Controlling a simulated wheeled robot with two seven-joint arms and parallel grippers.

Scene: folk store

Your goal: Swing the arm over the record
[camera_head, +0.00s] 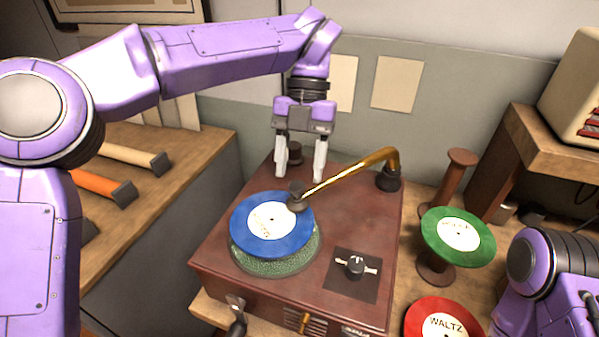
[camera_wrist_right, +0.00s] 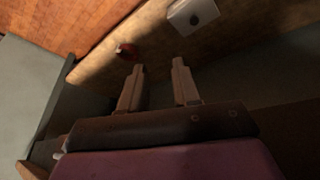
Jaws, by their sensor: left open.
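The record player (camera_head: 345,215) is a dark red wooden box on the bench. A blue record (camera_head: 287,236) with a cream label lies over its green platter (camera_head: 275,264). The brass tonearm (camera_head: 350,172) runs from its pivot at the back right, and its dark head (camera_head: 296,196) is over the blue record's back right edge. I cannot tell whether it touches the record. My left gripper (camera_head: 300,176) is open and empty, pointing down above the back of the box, behind the tonearm head. My right gripper (camera_wrist_right: 158,80) shows in the right wrist view, fingers apart, with nothing between them.
A green record (camera_head: 458,236) sits on a spool-shaped stand at the right, with a red record (camera_head: 443,322) in front. Tools with wooden handles (camera_head: 135,157) lie at the left. A wooden shelf (camera_head: 545,150) is at the right.

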